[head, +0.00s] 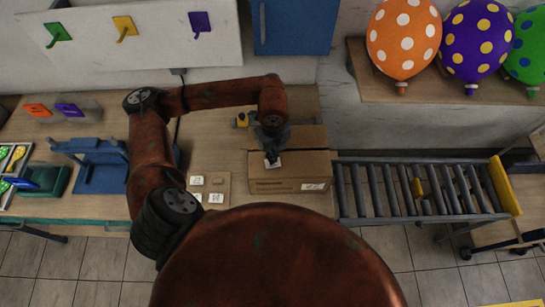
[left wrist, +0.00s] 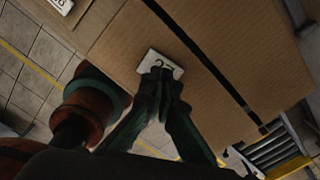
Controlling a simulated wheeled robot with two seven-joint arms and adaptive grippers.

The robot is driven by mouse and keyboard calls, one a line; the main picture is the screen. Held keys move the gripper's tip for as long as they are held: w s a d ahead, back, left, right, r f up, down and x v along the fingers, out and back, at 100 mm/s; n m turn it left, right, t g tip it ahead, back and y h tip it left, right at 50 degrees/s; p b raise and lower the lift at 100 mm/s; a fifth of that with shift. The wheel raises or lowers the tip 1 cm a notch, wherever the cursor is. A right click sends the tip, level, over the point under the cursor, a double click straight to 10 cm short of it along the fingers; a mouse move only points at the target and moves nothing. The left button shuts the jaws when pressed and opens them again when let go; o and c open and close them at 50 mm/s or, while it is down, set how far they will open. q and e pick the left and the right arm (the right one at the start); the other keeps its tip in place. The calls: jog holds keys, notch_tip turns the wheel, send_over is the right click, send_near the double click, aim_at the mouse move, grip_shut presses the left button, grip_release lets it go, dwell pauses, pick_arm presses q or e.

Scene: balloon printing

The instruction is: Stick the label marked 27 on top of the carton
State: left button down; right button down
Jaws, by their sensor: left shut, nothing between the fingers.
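The brown cardboard carton (head: 309,140) stands on the table, left of the roller conveyor. A dark tape strip crosses its top, and it also shows in the left wrist view (left wrist: 245,50). A small white label (head: 273,164) lies on the carton top near an edge; it also shows in the left wrist view (left wrist: 160,63). Its print starts with what looks like a 2; the fingers hide the rest. My left gripper (head: 271,155) is shut with its tips at the label, seen in the left wrist view (left wrist: 160,78), gripping nothing. My right gripper is out of view.
Several small labels sit on a board (head: 207,189) left of the carton. A roller conveyor (head: 415,190) adjoins on the right. Blue stands (head: 98,170) are on the left table. Polka-dot balloons (head: 403,35) sit on a shelf at the back right.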

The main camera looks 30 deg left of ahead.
pick_arm(q)
jog(key=shift+r+p, duration=1.25)
jog(key=shift+r, duration=1.35)
